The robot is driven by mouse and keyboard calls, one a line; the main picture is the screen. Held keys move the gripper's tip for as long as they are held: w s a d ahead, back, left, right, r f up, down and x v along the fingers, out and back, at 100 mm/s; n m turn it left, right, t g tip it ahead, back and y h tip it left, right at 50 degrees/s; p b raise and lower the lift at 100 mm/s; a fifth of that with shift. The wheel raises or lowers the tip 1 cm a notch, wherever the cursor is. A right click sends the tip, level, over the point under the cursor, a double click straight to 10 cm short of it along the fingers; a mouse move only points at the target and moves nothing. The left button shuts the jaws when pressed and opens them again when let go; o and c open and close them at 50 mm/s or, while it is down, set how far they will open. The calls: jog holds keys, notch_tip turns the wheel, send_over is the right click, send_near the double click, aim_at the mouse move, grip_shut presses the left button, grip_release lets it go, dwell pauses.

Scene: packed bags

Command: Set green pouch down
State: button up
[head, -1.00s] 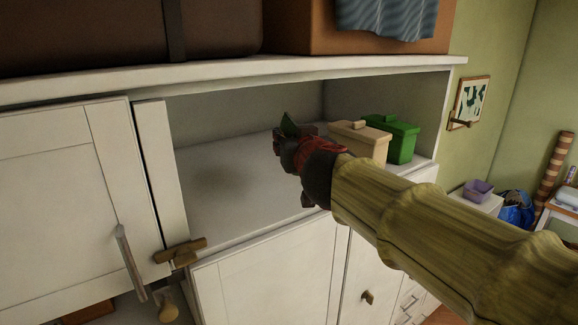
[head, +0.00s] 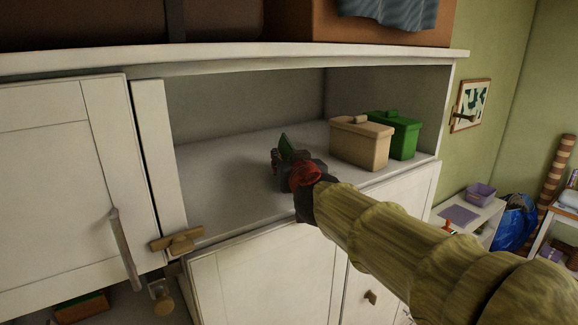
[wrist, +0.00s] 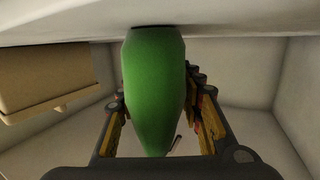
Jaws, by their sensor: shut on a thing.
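The green pouch (wrist: 154,85) fills the middle of the wrist view, between the two fingers of my gripper (wrist: 160,120). My gripper is shut on it. In the head view only a small green part of the pouch (head: 285,144) shows past my gripper (head: 283,160); the rest is hidden. The gripper is inside the open cabinet compartment, low over the white shelf (head: 225,205). In the wrist view the pouch's end is close to the white surface at the top. I cannot tell if it touches.
A beige lidded box (head: 361,143) and a green lidded box (head: 404,136) stand to the right on the shelf. The shelf is clear at left. A cabinet door (head: 60,185) stands at far left, and the cabinet top (head: 230,63) overhangs the compartment.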

jog(key=shift+f, duration=0.1)
jog(key=o, duration=1.2)
jog(key=shift+o, duration=0.2)
jog(key=shift+s+r, duration=0.1)
jog(key=shift+r, duration=0.15)
jog(key=p+v, duration=0.2)
jog(key=v, duration=0.9)
jog(key=shift+s+p, duration=0.1)
jog(key=shift+p, duration=0.3)
jog(key=shift+s+d, duration=0.15)
jog(key=shift+s, duration=0.2)
